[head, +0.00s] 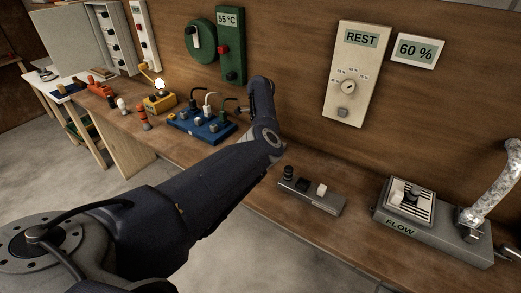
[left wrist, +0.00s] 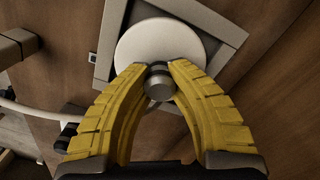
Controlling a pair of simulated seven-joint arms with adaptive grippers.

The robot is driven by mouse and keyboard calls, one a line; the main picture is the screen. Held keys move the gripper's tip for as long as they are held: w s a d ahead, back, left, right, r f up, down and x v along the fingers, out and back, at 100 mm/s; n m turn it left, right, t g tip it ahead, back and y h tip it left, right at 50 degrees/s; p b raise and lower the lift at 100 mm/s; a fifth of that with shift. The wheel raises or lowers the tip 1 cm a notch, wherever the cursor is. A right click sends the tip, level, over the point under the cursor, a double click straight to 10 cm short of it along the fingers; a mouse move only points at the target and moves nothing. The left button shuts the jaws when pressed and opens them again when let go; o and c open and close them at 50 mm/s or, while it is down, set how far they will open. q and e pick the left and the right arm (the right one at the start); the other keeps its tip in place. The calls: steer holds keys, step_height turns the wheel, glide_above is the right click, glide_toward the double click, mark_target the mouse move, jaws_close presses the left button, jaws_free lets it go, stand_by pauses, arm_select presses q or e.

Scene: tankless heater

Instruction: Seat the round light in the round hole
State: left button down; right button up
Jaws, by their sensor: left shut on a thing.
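In the left wrist view, my left gripper (left wrist: 158,68) has its yellow fingers shut on the short grey stem (left wrist: 159,88) of a white round disc, which looks like the round light (left wrist: 150,42). The disc faces away from the gripper and lies over a square grey frame (left wrist: 225,32). The disc covers the middle of the frame, so the hole is hidden. I cannot tell whether the disc is seated or just in front of it. In the head view my left arm reaches to the bench's back, and its gripper cannot be made out. My right gripper is not in view.
Close by in the wrist view are a pale cable (left wrist: 25,117) and a dark knob (left wrist: 66,137) at left. In the head view, a blue socket block (head: 205,128), a small switch bar (head: 310,197) and the FLOW unit (head: 425,232) stand on the bench.

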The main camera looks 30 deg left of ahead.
arm_select(q)
steer(key=shift+f, duration=0.6)
stand_by(0.6)
steer(key=c, duration=1.3)
jaws_free()
steer(key=shift+o, duration=0.2)
step_height(320, 180, up, 12)
